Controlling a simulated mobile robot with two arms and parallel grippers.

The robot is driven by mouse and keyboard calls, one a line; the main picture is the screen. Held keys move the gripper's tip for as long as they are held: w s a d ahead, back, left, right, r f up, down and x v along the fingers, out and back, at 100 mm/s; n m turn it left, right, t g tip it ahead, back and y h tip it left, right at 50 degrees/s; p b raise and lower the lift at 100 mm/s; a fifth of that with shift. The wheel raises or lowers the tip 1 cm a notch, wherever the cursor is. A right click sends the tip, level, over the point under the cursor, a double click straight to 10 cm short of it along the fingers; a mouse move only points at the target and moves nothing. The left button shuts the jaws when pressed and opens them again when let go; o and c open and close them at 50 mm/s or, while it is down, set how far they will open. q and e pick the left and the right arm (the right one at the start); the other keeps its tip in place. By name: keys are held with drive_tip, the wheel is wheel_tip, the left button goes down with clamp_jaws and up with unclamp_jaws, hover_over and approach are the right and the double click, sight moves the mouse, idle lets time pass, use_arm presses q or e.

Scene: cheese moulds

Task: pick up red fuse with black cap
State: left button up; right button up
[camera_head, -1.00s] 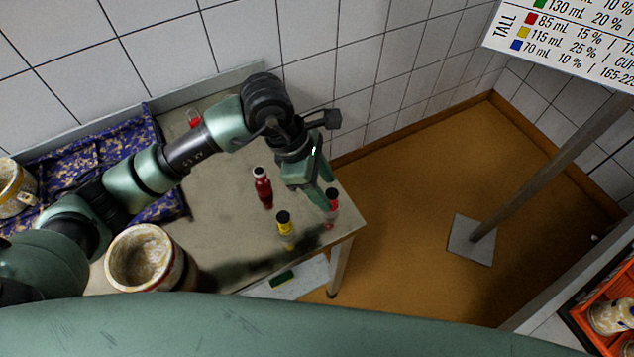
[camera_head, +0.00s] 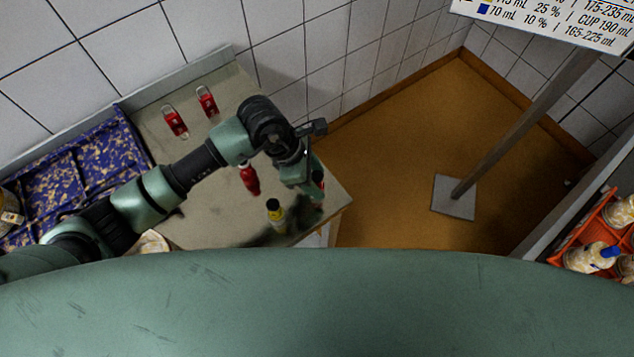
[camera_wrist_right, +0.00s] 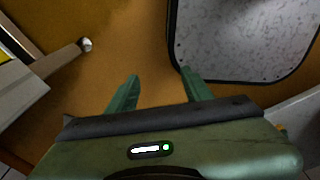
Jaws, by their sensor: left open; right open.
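A small red fuse (camera_head: 318,179) stands near the right corner of the grey table (camera_head: 215,215), largely hidden by my left gripper (camera_head: 311,194). Its dark cap hardly shows now. The left gripper points down at this fuse with its fingers open; I cannot tell whether they touch it. A second red bottle-like piece (camera_head: 250,180) stands to the left, its top hidden behind my arm. A yellow piece with a black cap (camera_head: 277,216) stands in front, left of the gripper. My right gripper (camera_wrist_right: 160,92) is open and empty above the brown floor in the right wrist view.
Two red pieces with clear ends (camera_head: 174,122) (camera_head: 207,102) lie at the table's back. A signpost (camera_head: 520,130) stands on the floor. An orange crate (camera_head: 572,246) with bottles is at right.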

use_arm(q)
clamp_jaws()
drive_tip(key=shift+r, duration=0.1)
